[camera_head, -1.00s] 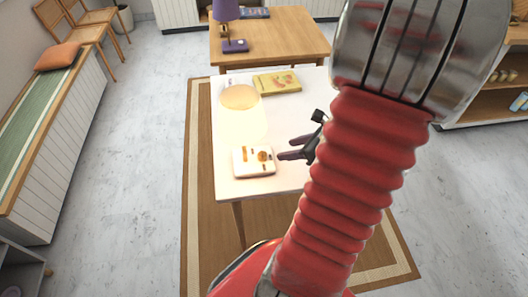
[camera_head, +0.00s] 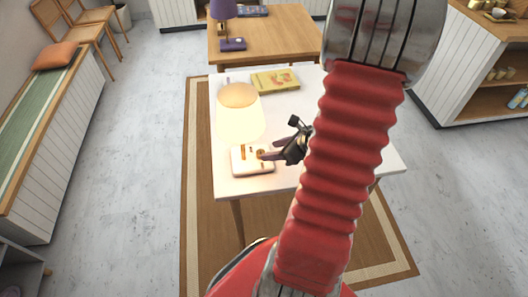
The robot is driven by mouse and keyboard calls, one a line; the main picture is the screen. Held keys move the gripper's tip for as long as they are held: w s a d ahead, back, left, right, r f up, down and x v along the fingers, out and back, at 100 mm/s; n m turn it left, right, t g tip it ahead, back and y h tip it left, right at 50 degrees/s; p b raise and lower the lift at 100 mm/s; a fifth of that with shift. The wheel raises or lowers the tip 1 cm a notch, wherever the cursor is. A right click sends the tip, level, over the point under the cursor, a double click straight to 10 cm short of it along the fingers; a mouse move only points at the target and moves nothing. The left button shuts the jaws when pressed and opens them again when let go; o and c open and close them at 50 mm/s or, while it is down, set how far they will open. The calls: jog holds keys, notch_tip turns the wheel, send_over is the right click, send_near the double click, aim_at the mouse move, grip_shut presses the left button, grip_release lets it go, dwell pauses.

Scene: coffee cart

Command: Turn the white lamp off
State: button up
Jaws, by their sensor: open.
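The white lamp stands on the white table (camera_head: 305,100). Its shade (camera_head: 240,118) glows warm, so the lamp is lit. Its white base (camera_head: 243,165) carries a small orange-brown slotted part on the left and a round brownish control on the right. My gripper (camera_head: 266,156) is open, with its dark fingers at the right side of the base, over or beside the round control. I cannot tell whether a fingertip touches it. The fingers partly cover the control, and my red arm hides the right part of the table.
A yellow book (camera_head: 275,80) lies at the back of the white table. Behind is a wooden table (camera_head: 285,42) with a purple lamp (camera_head: 224,10). A bench (camera_head: 50,120) runs along the left, and a shelf unit (camera_head: 470,70) stands at right.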

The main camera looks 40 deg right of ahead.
aim_at(264, 152)
jog(key=shift+x, duration=2.95)
jog(key=shift+c, duration=0.4)
jog(key=c, duration=1)
